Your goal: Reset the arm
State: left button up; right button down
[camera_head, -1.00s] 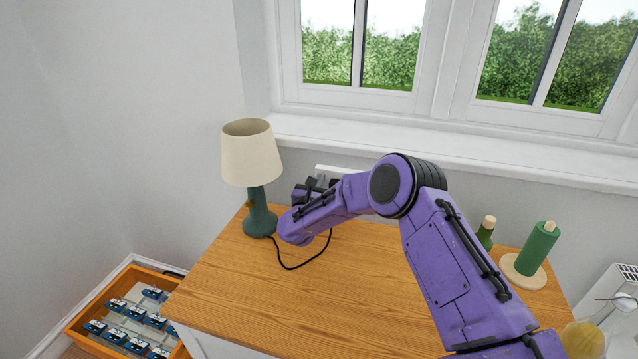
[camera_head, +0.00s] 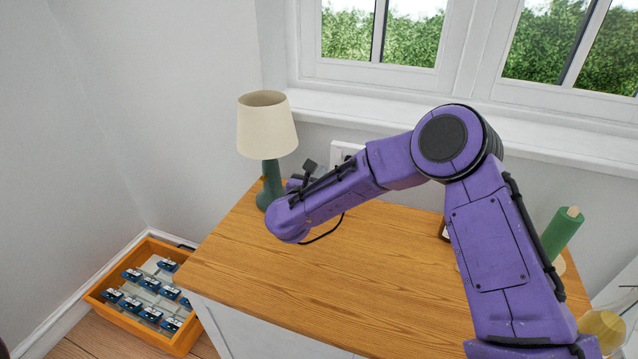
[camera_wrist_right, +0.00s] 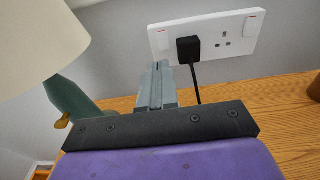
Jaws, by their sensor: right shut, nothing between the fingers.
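My purple right arm reaches from the lower right across the wooden cabinet top in the head view. Its gripper is mostly hidden behind the wrist there. In the right wrist view the gripper (camera_wrist_right: 157,72) shows two grey fingers pressed together, with nothing between them. It points toward the wall below and left of a white double socket (camera_wrist_right: 208,35). A black plug (camera_wrist_right: 190,50) sits in the left outlet, just right of the fingers. My left gripper is not in view.
A lamp (camera_head: 267,125) with cream shade and green base stands close beside the right wrist. A green bottle-like object (camera_head: 562,235) is right of the arm. The middle cabinet top (camera_head: 330,280) is clear.

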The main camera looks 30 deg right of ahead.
jog(key=shift+v, duration=1.25)
jog(key=shift+s+r, duration=0.1)
